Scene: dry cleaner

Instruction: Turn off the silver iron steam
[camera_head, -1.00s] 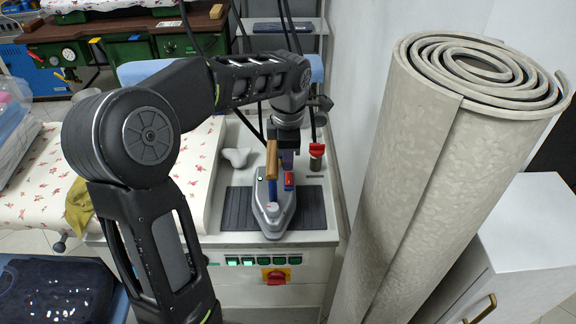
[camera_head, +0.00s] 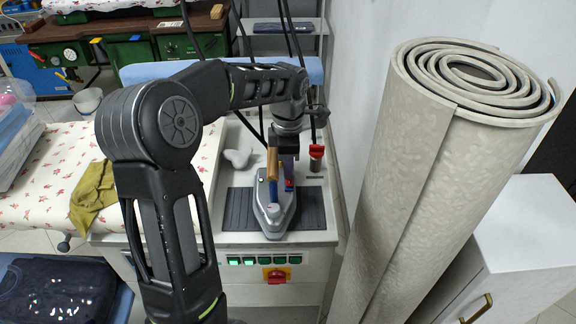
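The silver iron (camera_head: 273,214) rests on a dark ribbed pad (camera_head: 240,209) on the white work station. It has a wooden handle (camera_head: 272,166), a blue part below the handle and a small red part beside it. My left arm reaches over from the left, and its gripper (camera_head: 286,158) points down just behind and right of the iron's handle. The fingertips are partly hidden by the handle, so I cannot tell whether they are open or touch the iron. A red-handled valve (camera_head: 316,152) stands right of the gripper. My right gripper is not in view.
Green switches (camera_head: 264,260) and a red-and-yellow rotary switch (camera_head: 276,276) line the station's front. A large rolled grey mat (camera_head: 440,170) blocks the right side. A flowered ironing surface (camera_head: 55,180) with an olive cloth (camera_head: 92,194) lies left.

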